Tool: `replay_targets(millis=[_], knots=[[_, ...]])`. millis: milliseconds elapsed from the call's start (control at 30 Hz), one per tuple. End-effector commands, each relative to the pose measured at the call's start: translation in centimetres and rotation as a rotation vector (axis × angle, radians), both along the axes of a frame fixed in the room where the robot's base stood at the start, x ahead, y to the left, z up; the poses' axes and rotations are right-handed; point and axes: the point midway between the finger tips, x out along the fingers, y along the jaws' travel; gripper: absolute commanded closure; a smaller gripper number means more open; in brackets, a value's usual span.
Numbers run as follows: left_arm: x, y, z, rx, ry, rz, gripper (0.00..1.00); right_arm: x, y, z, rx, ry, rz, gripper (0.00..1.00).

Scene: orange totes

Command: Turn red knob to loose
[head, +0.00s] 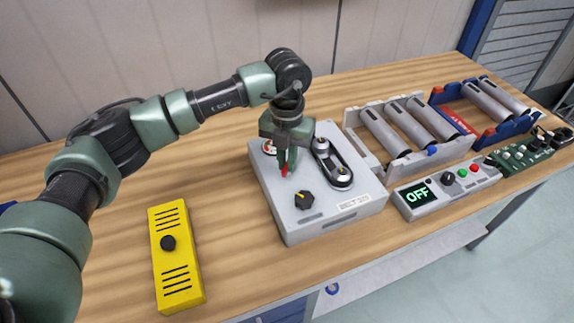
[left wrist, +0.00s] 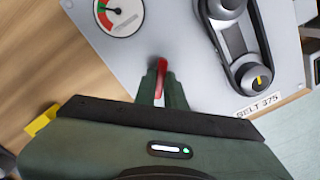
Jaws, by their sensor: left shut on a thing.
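The red knob (head: 284,170) is on top of a grey box (head: 270,208), under my left gripper (head: 286,164). In the left wrist view the red knob (left wrist: 162,70) shows as a narrow red bar between the fingertips of my left gripper (left wrist: 161,84). The gripper points down and is shut on the knob; the fingers hide its lower part. My right gripper is not in view.
A black knob (head: 304,200) is at the box's front. A yellow box (head: 175,258) lies to the left. To the right are a panel reading OFF (head: 446,188), a grey tray of cylinders (head: 365,150) and a blue tray (head: 500,132). Bare wood lies between the yellow and grey boxes.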

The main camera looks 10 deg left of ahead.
Motion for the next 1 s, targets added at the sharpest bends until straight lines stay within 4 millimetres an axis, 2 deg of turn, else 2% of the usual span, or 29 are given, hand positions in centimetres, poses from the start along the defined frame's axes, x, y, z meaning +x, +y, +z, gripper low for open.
replay_targets(millis=[200, 600, 1000], knots=[[0.1, 0.0, -0.1, -0.001, -0.004, 0.208, 1.0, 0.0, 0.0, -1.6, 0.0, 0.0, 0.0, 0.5], [0.1, 0.0, 0.0, -0.002, -0.003, 0.543, 1.0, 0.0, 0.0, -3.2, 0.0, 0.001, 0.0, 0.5], [0.1, 0.0, 0.2, -0.002, -0.004, 0.713, 1.0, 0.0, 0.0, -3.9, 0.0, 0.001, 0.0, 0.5]])
